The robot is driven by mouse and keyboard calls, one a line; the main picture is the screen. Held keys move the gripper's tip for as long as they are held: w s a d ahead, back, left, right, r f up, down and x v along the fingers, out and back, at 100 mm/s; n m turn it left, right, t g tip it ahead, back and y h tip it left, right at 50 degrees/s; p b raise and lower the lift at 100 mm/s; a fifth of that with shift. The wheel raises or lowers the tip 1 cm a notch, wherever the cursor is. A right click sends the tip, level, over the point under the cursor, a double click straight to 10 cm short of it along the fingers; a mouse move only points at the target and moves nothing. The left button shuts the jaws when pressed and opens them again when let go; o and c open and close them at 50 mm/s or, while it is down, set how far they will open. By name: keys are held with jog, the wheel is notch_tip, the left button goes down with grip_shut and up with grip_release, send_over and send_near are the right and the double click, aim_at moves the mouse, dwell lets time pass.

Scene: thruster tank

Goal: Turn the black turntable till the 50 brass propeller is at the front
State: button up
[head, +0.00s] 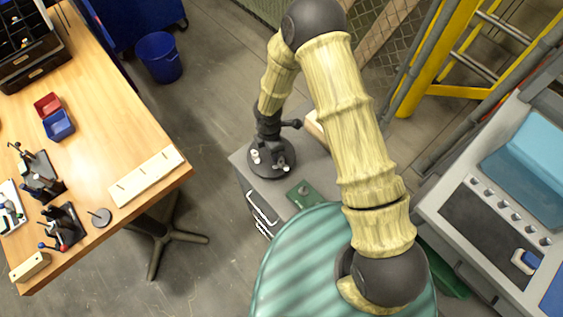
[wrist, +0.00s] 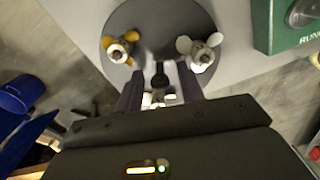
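The black turntable (wrist: 160,20) is a dark round disc on the grey cabinet top; it also shows in the head view (head: 268,175). In the wrist view a brass-coloured propeller (wrist: 118,48) stands on its left part and a pale grey propeller (wrist: 198,52) on its right part. No number is legible on either. My gripper (wrist: 160,92) is over the disc with its two fingers apart. A dark post (wrist: 160,75) and a small pale part (wrist: 160,98) show in the gap; I cannot tell whether the fingers touch them. My gripper hides part of the disc.
A green panel (wrist: 285,28) with partly visible lettering lies beside the turntable; the head view shows it too (head: 304,195). A wooden workbench (head: 110,135) stands at the left and a grey console (head: 480,215) at the right. A blue bin (head: 158,58) stands on the floor.

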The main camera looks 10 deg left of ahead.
jog(key=shift+r+p, duration=3.4)
jog(key=shift+r, duration=1.05)
jog(key=w+d+r+m+t, duration=0.1)
jog(key=d+r+m, duration=1.1)
jog(key=d+r, duration=0.35)
jog(key=s+d+r+m+t, duration=0.1)
jog(key=s+d+r+m, duration=0.7)
jog(key=m, duration=0.5)
notch_tip(320, 180, up, 2)
jog(key=shift+s+d+r+t, duration=0.15)
jog(key=shift+d+r+t, duration=0.15)
jog(key=shift+d, duration=0.85)
